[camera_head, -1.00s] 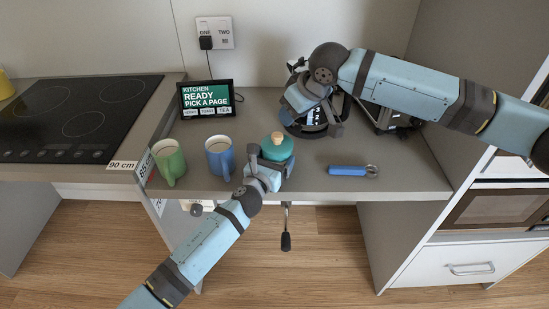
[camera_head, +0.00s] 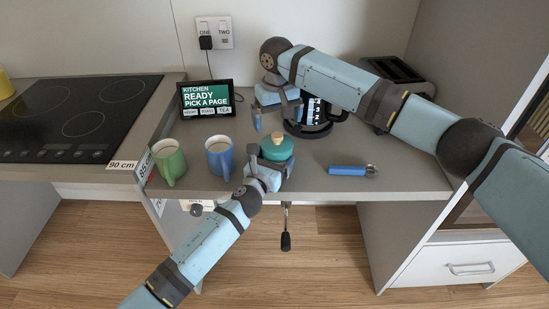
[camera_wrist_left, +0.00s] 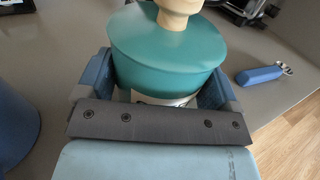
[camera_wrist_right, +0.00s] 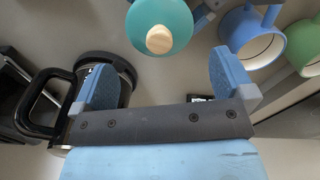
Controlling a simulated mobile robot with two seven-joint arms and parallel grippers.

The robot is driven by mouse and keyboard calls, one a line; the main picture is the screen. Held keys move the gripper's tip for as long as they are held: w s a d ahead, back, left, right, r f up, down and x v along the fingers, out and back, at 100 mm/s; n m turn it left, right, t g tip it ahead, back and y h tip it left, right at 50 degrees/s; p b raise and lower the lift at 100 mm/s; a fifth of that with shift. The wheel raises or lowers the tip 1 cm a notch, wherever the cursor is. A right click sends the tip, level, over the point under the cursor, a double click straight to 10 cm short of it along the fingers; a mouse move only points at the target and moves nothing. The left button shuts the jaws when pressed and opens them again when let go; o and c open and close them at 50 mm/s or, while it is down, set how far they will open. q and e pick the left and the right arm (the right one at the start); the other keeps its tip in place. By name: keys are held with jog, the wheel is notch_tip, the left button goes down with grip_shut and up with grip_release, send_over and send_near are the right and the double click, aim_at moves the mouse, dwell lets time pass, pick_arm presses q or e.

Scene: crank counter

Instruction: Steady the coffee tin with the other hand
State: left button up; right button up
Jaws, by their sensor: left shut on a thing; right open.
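The coffee tin with a teal lid and a pale wooden knob (camera_head: 277,147) stands near the front edge of the counter. My left gripper (camera_head: 267,160) is shut around it from the front; in the left wrist view the fingers sit on both sides of the tin (camera_wrist_left: 165,60). My right gripper (camera_head: 276,112) is open and empty behind the tin, above the counter. In the right wrist view the tin's lid (camera_wrist_right: 160,25) shows ahead of the open fingers (camera_wrist_right: 165,85), apart from them.
A blue mug (camera_head: 220,156) and a green mug (camera_head: 170,161) stand left of the tin. A glass coffee pot (camera_head: 308,122) stands close by my right gripper. A blue-handled tool (camera_head: 350,171) lies at right. A crank handle (camera_head: 286,240) hangs below the counter edge. A toaster (camera_head: 395,85) is behind.

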aim_at(277, 135)
pick_arm(q)
jog(key=shift+s+f, duration=0.1)
jog(key=shift+f, duration=0.2)
pick_arm(e)
jog(key=shift+f, duration=3.75)
jog(key=shift+c, duration=0.2)
jog(key=c, duration=0.6)
jog(key=shift+c, duration=0.2)
jog(key=shift+r, duration=0.7)
jog(key=shift+r, duration=1.95)
jog(key=w+d+r, duration=0.3)
jog(key=w+r, duration=0.1)
jog(key=w, duration=0.3)
jog(key=shift+w+d, duration=0.15)
